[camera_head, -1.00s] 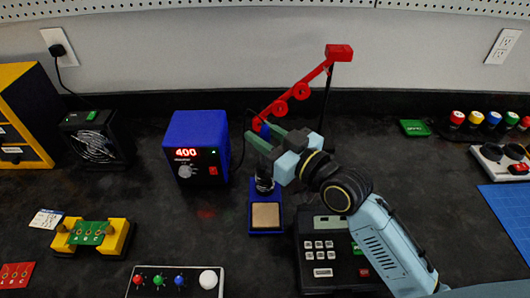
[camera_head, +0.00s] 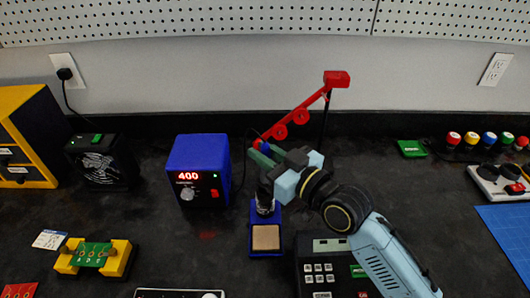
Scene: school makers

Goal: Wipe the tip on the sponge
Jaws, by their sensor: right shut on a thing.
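The sponge (camera_head: 265,237) is a tan square pad in the front tray of a blue iron stand (camera_head: 256,218), right of the soldering station. My right gripper (camera_head: 265,157) is above and behind the sponge, over the back of the stand. It is shut on the soldering iron, whose blue handle (camera_head: 265,147) shows a little between the fingers. The iron's tip is hidden behind the gripper and the stand's dark holder (camera_head: 265,206), so I cannot tell whether it is inside the holder. Nothing touches the sponge. My left gripper is not in view.
The blue soldering station (camera_head: 199,150) reads 400. A red jointed arm (camera_head: 300,112) rises just behind my gripper. A dark keypad device (camera_head: 318,255) stands right of the sponge, under my right arm. A yellow board holder (camera_head: 120,258) is at the front left. The bench between is clear.

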